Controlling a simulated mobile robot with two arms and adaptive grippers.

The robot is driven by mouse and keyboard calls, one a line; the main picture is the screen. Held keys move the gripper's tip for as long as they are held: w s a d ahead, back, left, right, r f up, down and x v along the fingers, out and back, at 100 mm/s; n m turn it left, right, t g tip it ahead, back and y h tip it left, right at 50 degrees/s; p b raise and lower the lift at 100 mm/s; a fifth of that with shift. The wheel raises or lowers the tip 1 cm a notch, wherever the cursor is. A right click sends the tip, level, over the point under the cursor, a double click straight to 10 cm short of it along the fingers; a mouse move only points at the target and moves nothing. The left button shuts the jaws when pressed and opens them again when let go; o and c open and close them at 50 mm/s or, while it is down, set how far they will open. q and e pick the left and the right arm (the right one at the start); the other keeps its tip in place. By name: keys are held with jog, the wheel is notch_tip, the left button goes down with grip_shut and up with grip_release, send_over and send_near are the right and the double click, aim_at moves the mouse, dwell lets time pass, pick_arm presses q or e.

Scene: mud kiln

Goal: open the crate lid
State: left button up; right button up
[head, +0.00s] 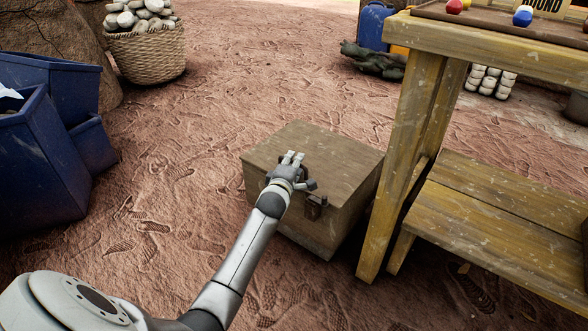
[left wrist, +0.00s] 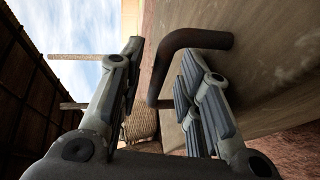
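The wooden crate (head: 330,170) stands on the ground with its lid (head: 335,150) shut. My left gripper (head: 298,171) is at the front upper edge of the crate, left of the latch. In the left wrist view my left gripper (left wrist: 160,62) is open, with a dark bent bar handle (left wrist: 195,39) reaching between and past its fingers. The crate's plain face (left wrist: 262,65) fills the right of that view. I cannot tell whether the fingers touch the handle. My right gripper is not in view.
A wooden table (head: 480,60) with a low shelf (head: 510,215) stands close to the crate's right side. Blue bins (head: 40,160) stand at the left, and a full wicker basket (head: 145,55) is at the back left. The ground left of and behind the crate is clear.

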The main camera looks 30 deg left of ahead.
pick_arm(q)
jog(key=shift+w+a, duration=0.15)
jog(key=shift+w, duration=0.1)
jog(key=shift+c, duration=0.4)
grip_shut()
